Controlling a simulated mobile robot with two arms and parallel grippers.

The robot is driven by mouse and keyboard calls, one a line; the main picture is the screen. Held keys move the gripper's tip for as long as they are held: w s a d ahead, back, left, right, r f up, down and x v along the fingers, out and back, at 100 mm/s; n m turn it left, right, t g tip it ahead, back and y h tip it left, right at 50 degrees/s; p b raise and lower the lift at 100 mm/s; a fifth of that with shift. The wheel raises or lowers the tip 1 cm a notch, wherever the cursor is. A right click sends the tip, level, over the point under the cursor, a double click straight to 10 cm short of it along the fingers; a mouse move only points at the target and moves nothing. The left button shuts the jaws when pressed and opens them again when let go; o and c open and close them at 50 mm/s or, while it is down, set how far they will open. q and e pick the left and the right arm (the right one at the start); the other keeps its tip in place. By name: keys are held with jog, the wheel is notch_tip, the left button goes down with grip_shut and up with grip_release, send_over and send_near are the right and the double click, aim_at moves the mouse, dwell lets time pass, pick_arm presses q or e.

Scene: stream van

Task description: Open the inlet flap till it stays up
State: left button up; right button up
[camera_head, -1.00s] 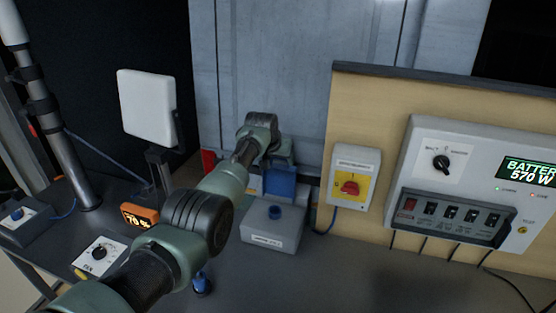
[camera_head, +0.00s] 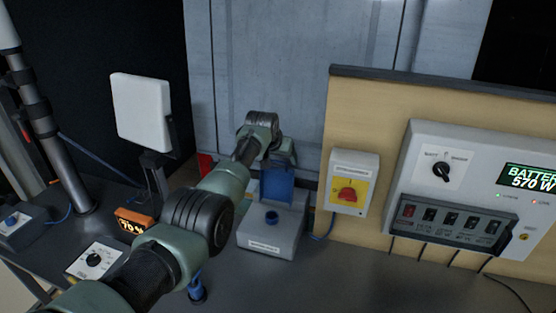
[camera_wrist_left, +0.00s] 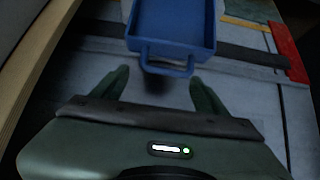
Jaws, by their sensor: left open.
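The inlet flap (camera_head: 277,187) is a blue, shallow lid standing raised at the back of a grey inlet box (camera_head: 264,239) with a blue round socket on top. In the left wrist view the flap (camera_wrist_left: 172,25) shows as a blue tray shape with a loop handle (camera_wrist_left: 166,64). My left gripper (camera_head: 285,155) is at the flap's upper edge in the head view, its fingers partly hidden. In the wrist view the left gripper (camera_wrist_left: 159,85) is open, its fingers either side of the handle and apart from it. My right gripper is not in view.
A yellow panel with a red rotary switch (camera_head: 347,194) and a battery unit (camera_head: 462,190) stand to the right. A fan control (camera_head: 94,260), an orange display (camera_head: 134,221) and a white panel (camera_head: 141,111) are at the left. The bench front right is clear.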

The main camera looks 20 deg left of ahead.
pick_arm(q)
jog(key=shift+f, duration=0.25)
jog(key=shift+s+a+r, duration=0.15)
jog(key=shift+s+r, duration=0.1)
jog(key=shift+s, duration=0.05)
jog(key=shift+v, duration=1.1)
jog(key=shift+b+v, duration=0.5)
jog(key=shift+v, duration=1.9)
jog(key=shift+w+r, duration=0.1)
